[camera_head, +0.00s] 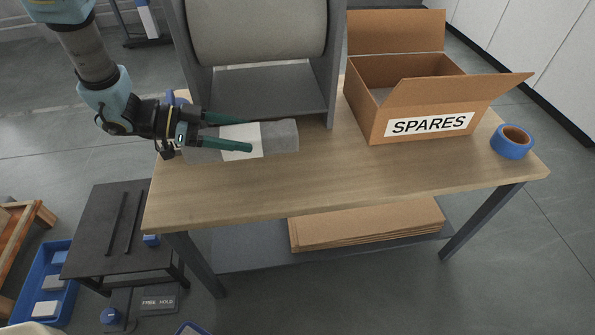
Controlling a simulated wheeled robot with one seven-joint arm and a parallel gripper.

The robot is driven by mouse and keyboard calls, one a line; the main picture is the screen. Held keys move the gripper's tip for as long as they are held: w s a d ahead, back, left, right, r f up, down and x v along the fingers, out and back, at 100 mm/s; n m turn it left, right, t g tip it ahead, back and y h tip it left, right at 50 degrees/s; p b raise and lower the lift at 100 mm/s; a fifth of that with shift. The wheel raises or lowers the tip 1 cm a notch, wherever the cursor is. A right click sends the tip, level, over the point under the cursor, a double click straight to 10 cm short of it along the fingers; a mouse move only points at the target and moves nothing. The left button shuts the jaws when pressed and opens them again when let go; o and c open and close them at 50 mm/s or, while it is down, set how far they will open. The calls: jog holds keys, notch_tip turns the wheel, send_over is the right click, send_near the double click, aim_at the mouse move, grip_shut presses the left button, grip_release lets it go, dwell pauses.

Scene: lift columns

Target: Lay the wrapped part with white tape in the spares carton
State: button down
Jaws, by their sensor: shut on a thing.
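The wrapped part (280,136) is a long grey block with a band of white tape (256,137) around its middle. It lies lengthwise left to right at the back left of the wooden table, in front of a grey stand. My gripper (236,133) reaches in from the left, with its green fingers on either side of the part near the white tape, shut on it. I cannot tell whether the part is off the table. The spares carton (381,127) stands open at the right back, flaps out, with a SPARES label on its front.
A grey stand with a large roll (257,30) rises behind the part. A blue tape roll (512,141) sits at the table's right end. The wooden table top (330,180) is clear in front. Flat cardboard (365,226) lies on the lower shelf. A dark low table (125,230) stands at left.

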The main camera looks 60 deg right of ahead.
jog(key=f, duration=0.3)
jog(key=s+f, duration=0.1)
jog(key=f, duration=0.1)
jog(key=shift+d, duration=0.35)
jog(key=shift+w+f+p, duration=0.1)
jog(key=shift+f+p, duration=0.35)
jog(key=shift+f, duration=1.95)
jog(key=shift+f, duration=0.15)
grip_release()
